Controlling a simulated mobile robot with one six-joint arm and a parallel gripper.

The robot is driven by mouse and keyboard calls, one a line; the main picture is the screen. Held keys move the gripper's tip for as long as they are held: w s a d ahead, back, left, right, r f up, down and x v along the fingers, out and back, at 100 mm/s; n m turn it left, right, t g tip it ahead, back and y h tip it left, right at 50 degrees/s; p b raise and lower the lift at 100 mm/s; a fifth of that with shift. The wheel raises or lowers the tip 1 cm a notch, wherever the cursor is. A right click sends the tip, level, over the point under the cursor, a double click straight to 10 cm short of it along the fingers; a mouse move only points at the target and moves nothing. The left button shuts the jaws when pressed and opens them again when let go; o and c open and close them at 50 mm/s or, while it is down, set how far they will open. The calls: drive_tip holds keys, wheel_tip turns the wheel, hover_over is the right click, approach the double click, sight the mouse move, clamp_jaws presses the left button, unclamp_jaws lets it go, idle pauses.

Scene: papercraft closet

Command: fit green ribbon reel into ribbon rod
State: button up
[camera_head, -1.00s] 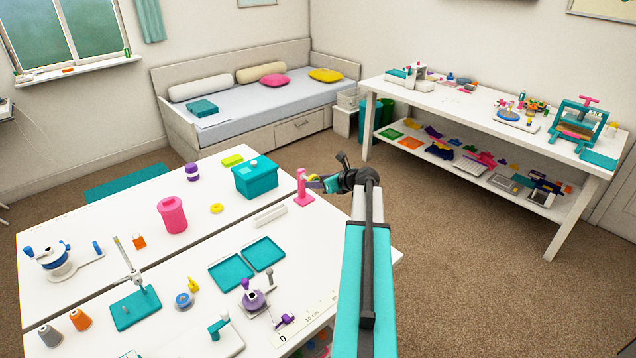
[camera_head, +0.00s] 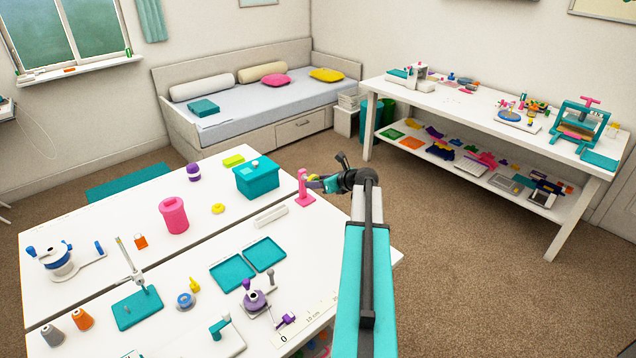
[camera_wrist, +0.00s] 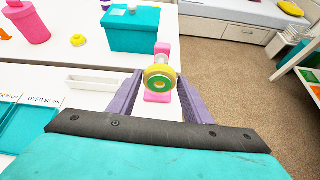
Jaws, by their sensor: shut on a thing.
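The ribbon rod looks to be the pink stand (camera_wrist: 162,48), upright just behind the reel. In the head view the pink stand (camera_head: 303,188) stands at the table's right corner, with my gripper (camera_head: 318,183) at its right side. The reel hides the stand's middle, so I cannot tell whether they touch.
A teal box (camera_head: 257,180) stands left of the pink stand, and a white tray (camera_head: 270,215) lies in front of it. Open floor lies to the right of the table.

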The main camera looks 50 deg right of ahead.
drive_tip(key=shift+w+d+f+p, duration=0.1)
drive_tip(key=shift+w+f+p, duration=0.05)
drive_tip(key=shift+w+p, duration=0.75)
drive_tip(key=shift+w+d+f+p, duration=0.1)
drive_tip(key=shift+w+p, duration=0.45)
drive_tip(key=shift+w, duration=0.55)
idle(4.1)
drive_tip(key=o, duration=1.1)
drive_tip(key=shift+o, duration=0.2)
drive_tip(key=shift+s, duration=0.1)
drive_tip(key=b+v, duration=0.3)
drive_tip(key=v, duration=1)
drive_tip(key=shift+s+r+b, duration=0.25)
drive_tip(key=shift+b, duration=0.15)
